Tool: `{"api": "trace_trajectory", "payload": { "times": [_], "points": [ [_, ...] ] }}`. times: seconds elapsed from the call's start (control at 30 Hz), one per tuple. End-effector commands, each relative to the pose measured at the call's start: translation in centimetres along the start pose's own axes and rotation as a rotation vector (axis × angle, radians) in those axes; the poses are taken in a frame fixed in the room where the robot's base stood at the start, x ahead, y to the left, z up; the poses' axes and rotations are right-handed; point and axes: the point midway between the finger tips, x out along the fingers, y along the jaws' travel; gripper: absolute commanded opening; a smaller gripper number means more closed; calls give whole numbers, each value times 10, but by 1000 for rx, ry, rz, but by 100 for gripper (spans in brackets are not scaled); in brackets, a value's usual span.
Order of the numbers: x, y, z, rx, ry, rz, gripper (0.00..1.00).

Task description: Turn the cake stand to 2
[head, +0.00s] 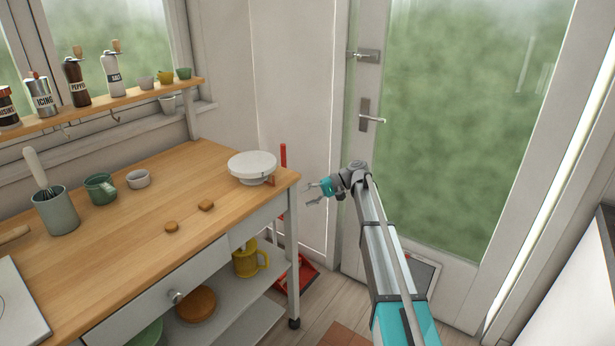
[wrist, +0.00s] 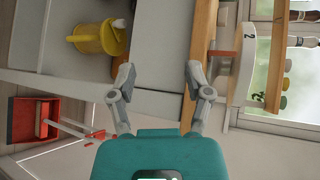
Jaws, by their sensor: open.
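The white round cake stand (head: 252,163) stands on the wooden worktop near its right front corner. In the wrist view, which is rolled sideways, the cake stand (wrist: 238,75) is at the right, with a dark "2" on its rim near the top. A small reddish-brown block (wrist: 221,53) sits beside the stand's base, lower in the picture than the 2. My gripper (head: 309,194) is open and empty, off the worktop's right end and apart from the stand. In the wrist view its fingers (wrist: 160,77) are spread, with the worktop edge beyond them.
Two small brown biscuits (head: 205,205) lie on the worktop (head: 120,250). A grey utensil pot (head: 57,211), green mug (head: 101,188) and small bowl (head: 138,179) stand at left. A yellow jug (head: 249,259) is on the lower shelf. A red dustpan (head: 304,272) is by the table leg.

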Motion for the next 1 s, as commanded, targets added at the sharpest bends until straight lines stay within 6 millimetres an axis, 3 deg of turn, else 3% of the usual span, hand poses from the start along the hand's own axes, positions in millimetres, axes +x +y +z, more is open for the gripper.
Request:
{"api": "trace_trajectory", "payload": {
  "times": [0.03,0.33,0.7,0.83,1.0],
  "points": [
    [8,10,29,11,13,59,65],
    [25,77,134,61,95,454,65],
    [3,144,267,76,181,938,65],
    [-9,156,301,73,199,1073,65],
    [-21,165,326,68,213,1179,65]
  ]
}}
